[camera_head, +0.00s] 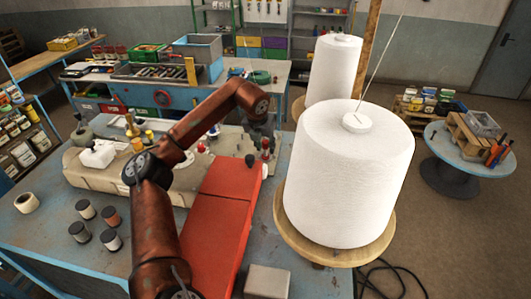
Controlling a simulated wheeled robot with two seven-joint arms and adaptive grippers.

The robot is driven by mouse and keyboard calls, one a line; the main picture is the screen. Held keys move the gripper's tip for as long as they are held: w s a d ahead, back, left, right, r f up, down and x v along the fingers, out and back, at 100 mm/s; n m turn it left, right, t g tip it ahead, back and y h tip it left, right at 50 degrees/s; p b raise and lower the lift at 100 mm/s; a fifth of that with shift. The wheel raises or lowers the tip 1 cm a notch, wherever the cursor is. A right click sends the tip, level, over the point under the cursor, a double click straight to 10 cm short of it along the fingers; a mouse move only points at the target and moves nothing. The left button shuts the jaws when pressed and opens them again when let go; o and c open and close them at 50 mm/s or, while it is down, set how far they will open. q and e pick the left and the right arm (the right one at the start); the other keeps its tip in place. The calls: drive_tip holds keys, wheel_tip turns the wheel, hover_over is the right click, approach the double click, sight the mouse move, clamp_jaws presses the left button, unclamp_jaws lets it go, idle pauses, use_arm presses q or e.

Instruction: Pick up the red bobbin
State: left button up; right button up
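The red bobbin (111,217) appears as a reddish-brown spool standing upright on the blue worktable (50,250) at the left. It stands in a small group with several dark-topped bobbins (79,232), close together but apart. My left arm reaches up from the bottom and bends to the right. My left gripper (262,147) hangs at its far end, beyond the red panel (215,215), well right of and farther away than the red bobbin. Its fingers are small and dark against the machine parts, so their opening is unclear. My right gripper is not in view.
A sewing machine (85,172) lies across the table behind the bobbins. A pale spool (27,202) stands at the table's left. A big white thread cone (345,190) on a wooden disc (380,240) stands at the right. A grey block (267,281) sits at the front.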

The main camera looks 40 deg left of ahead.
use_arm(q)
drive_tip(key=shift+w+a+f, duration=0.1)
drive_tip(key=shift+w+f, duration=0.1)
drive_tip(key=shift+f, duration=0.2)
drive_tip(key=shift+c, duration=0.5)
drive_tip(key=shift+c, duration=0.7)
clamp_jaws()
drive_tip(key=shift+r, duration=0.15)
